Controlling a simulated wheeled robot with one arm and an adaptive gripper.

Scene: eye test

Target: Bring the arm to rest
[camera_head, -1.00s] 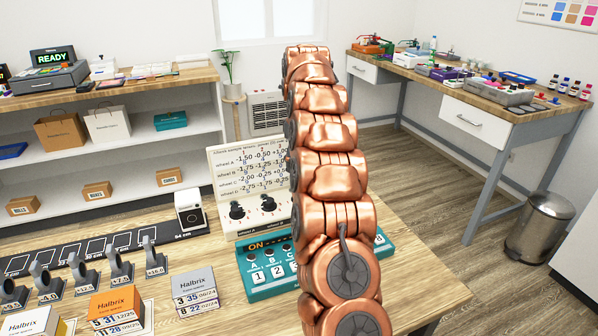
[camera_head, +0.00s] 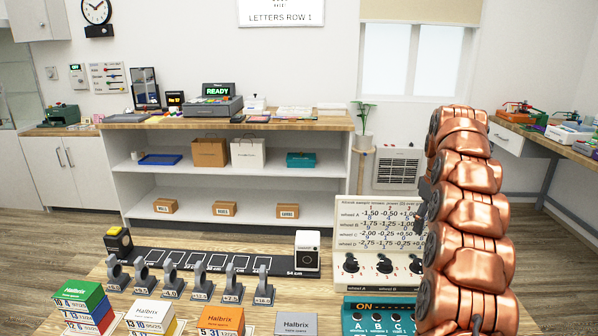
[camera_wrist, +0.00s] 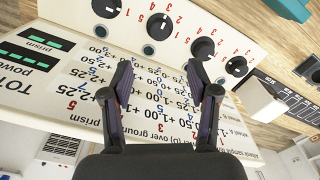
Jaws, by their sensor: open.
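My copper arm (camera_head: 465,215) stands raised at the right of the head view, in front of the right part of the white dial panel (camera_head: 352,212). My gripper (camera_wrist: 160,76) shows in the wrist view with its two dark fingers apart and nothing between them. Beyond the fingers is the same panel (camera_wrist: 75,105), with its printed chart and several black knobs, upside down in this view. I cannot tell how far the fingertips are from it. I cannot make out the gripper in the head view.
A teal switch box (camera_head: 352,325) stands below the panel. Lens holders (camera_head: 201,283), a black rail (camera_head: 205,261) and Halbrix boxes (camera_head: 222,318) fill the near table's left and middle. A shelf unit (camera_head: 205,210) stands behind, with open floor between.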

